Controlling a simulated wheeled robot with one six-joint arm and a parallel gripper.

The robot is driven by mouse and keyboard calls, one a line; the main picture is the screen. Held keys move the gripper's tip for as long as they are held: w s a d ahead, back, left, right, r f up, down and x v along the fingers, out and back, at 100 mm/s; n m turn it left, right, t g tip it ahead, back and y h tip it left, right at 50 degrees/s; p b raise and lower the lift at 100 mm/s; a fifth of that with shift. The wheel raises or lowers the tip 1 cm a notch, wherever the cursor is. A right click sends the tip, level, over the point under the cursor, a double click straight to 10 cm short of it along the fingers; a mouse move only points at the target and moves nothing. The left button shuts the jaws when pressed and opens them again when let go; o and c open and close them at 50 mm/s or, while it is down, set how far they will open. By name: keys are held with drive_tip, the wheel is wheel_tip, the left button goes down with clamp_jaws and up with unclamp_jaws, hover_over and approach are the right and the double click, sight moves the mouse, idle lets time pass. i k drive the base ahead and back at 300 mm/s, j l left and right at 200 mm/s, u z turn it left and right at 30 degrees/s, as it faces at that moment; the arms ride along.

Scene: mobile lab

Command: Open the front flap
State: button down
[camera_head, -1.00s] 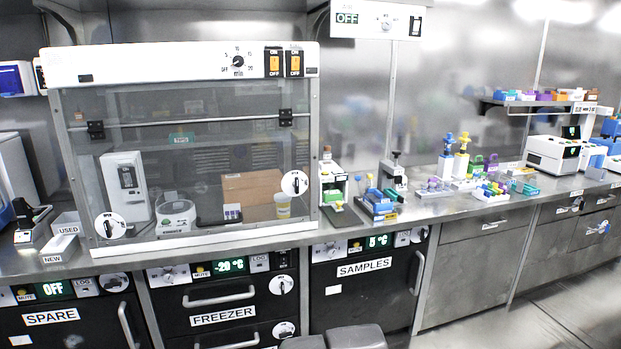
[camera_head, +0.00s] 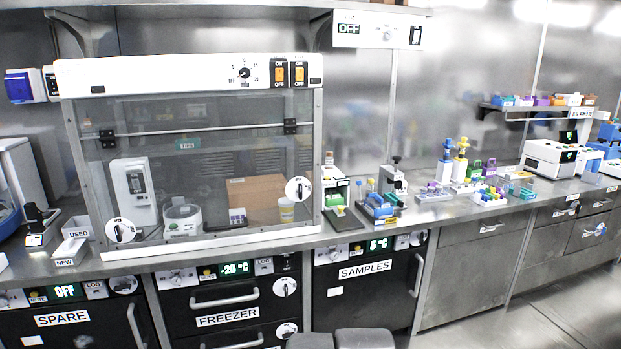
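The front flap (camera_head: 215,170) is the clear panel on the front of the white-topped hood (camera_head: 150,75). It hangs down shut, its lower edge at the white sill of the hood. Two black hinges, a left one (camera_head: 107,139) and a right one (camera_head: 290,127), sit along a bar near its top. Round white latches with black handles are at its lower left (camera_head: 120,230) and lower right (camera_head: 298,189). My gripper is not in view. Two dark grey rounded shapes at the bottom middle look like part of my own body.
Inside the hood are a white device (camera_head: 133,195), a round white instrument (camera_head: 183,218), a cardboard box (camera_head: 257,198) and a small tub (camera_head: 286,210). Racks (camera_head: 378,208) stand right of the hood. Used (camera_head: 77,228) and new trays stand left. Freezer drawers (camera_head: 225,300) are below.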

sight(129, 233)
drive_tip(key=i+j, duration=0.15)
drive_tip(key=j, duration=0.2)
drive_tip(key=i+j, duration=0.1)
drive_tip(key=j, duration=0.2)
drive_tip(key=i+j, duration=0.15)
drive_tip(key=j, duration=0.2)
drive_tip(key=i+j, duration=0.1)
drive_tip(key=j, duration=0.2)
drive_tip(key=i+j, duration=0.15)
drive_tip(key=j, duration=0.2)
drive_tip(key=z, duration=0.05)
